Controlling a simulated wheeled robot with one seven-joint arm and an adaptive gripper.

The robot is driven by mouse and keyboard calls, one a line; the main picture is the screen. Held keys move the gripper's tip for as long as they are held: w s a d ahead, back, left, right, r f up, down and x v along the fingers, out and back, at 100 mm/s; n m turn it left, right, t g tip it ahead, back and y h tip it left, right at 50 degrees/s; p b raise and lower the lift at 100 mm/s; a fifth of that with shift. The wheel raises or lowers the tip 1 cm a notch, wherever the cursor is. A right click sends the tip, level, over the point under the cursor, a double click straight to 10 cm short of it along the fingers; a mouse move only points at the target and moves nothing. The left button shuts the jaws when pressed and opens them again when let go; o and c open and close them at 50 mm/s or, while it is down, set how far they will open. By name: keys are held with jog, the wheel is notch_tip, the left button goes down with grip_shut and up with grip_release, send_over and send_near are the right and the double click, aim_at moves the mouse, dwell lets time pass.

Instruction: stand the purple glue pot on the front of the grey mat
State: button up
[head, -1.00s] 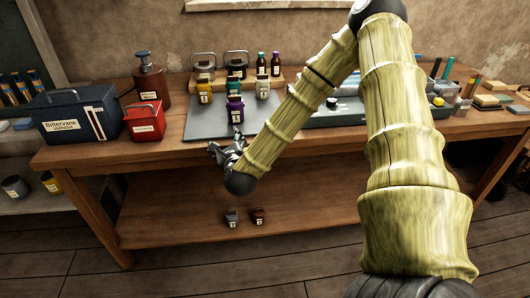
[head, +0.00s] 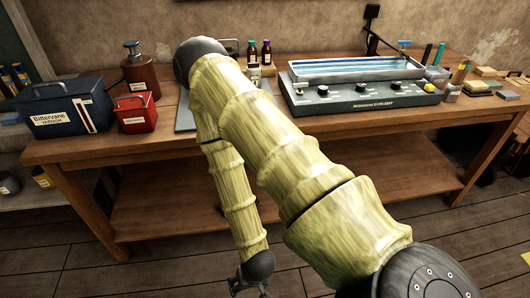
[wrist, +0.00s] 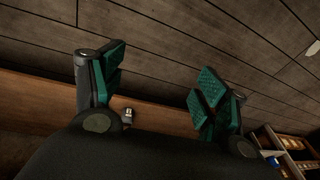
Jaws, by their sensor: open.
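The purple glue pot is not visible now; my arm covers the part of the mat where it stood in the earlier head view. A strip of the grey mat (head: 184,118) shows on the bench, left of my arm. My gripper (head: 250,289) hangs low at the bottom edge of the head view, in front of the bench and well away from the mat. In the wrist view my gripper (wrist: 157,85) has its green-padded fingers wide apart with nothing between them. A small dark pot with a pale label (wrist: 128,116) shows beyond the left finger.
A blue toolbox (head: 68,108), a red box (head: 137,112) and a pump bottle (head: 139,68) stand left of the mat. A grey bath unit (head: 360,88) stands right of my arm. Two brown bottles (head: 259,52) stand at the back. The lower shelf (head: 150,205) is largely bare.

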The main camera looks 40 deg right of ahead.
jog(key=s+f+n+g, duration=0.1)
jog(key=s+n, duration=0.3)
jog(key=s, duration=0.4)
jog(key=shift+d+f+n+g, duration=0.2)
jog(key=shift+n+g, duration=0.1)
jog(key=shift+g, duration=0.4)
